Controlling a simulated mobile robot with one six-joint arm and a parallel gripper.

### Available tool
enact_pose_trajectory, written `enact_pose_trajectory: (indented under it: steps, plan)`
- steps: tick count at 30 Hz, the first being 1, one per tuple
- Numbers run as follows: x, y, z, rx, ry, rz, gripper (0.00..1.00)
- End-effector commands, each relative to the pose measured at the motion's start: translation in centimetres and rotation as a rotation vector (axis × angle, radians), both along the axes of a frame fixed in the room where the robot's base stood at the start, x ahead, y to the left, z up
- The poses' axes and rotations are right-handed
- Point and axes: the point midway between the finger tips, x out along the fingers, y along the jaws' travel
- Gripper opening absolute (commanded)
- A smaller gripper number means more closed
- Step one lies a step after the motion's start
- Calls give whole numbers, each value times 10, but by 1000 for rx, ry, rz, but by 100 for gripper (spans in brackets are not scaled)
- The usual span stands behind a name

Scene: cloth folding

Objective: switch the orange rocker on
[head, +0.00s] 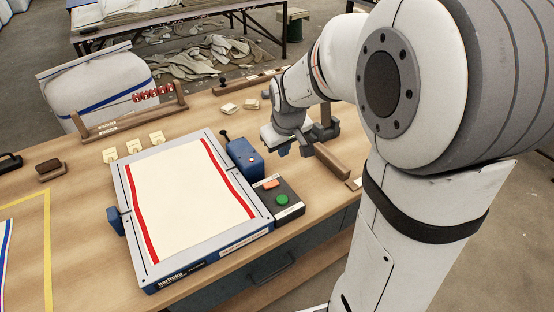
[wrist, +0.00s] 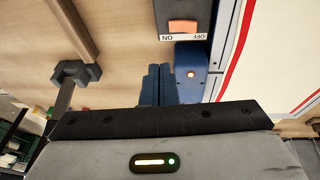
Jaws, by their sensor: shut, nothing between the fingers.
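The orange rocker (head: 271,184) sits on a dark control box (head: 291,209) at the right edge of the white folding board, beside a green button (head: 282,199). In the wrist view the orange rocker (wrist: 183,27) is near the top, between upside-down ON and OFF labels, ON on the left. I cannot tell which way it is tipped. My gripper (head: 283,152) is behind the control box in the head view, apart from it. Its blue fingers (wrist: 158,72) are shut and empty, and point toward the box, a little left of the rocker, in the wrist view.
A blue unit (head: 245,158) stands between the board and my gripper; its small lit lamp (wrist: 191,75) shows in the wrist view. A wooden bar (head: 331,161) with a dark bracket lies right of my gripper. A cream cloth (head: 190,195) with red edges lies on the board.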

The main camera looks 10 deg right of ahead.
Motion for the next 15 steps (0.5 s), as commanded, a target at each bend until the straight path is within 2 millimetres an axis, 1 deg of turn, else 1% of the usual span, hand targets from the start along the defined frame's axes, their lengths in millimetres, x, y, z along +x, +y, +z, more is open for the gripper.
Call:
enact_pose_trajectory:
  steps: [1,3,6,15]
  plan:
    - [-1,-2,7,1,-3,-2,0]
    - [-2,-4,13,0,-2,0,0]
    - [-3,-5,17,-1,-1,1,0]
    - [-4,-5,18,-1,0,2,0]
